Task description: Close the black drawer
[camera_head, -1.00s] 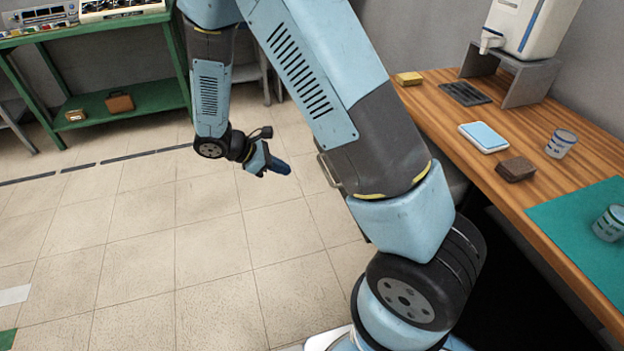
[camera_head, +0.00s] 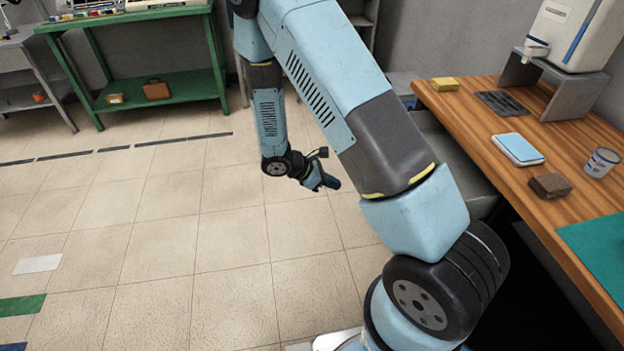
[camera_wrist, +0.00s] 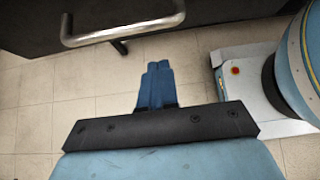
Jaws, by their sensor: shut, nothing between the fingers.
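The black drawer's dark front (camera_wrist: 35,28) fills the upper left of the wrist view. Its metal bar handle (camera_wrist: 120,33) sticks out above and left of my fingertips. How far the drawer stands open cannot be told. My gripper (camera_wrist: 158,66) has its blue fingers shut together and empty, pointing toward the floor near the handle, with a gap between them in the picture. In the head view my gripper (camera_head: 328,183) hangs left of my upper arm, above the floor. The drawer front and handle are hidden behind my arm there.
A wooden desk (camera_head: 555,206) at the right carries a yellow block (camera_head: 445,84), a blue-topped pad (camera_head: 518,149), a brown block (camera_head: 550,185) and a cup (camera_head: 601,162). A green shelf bench (camera_head: 140,22) stands at the back left.

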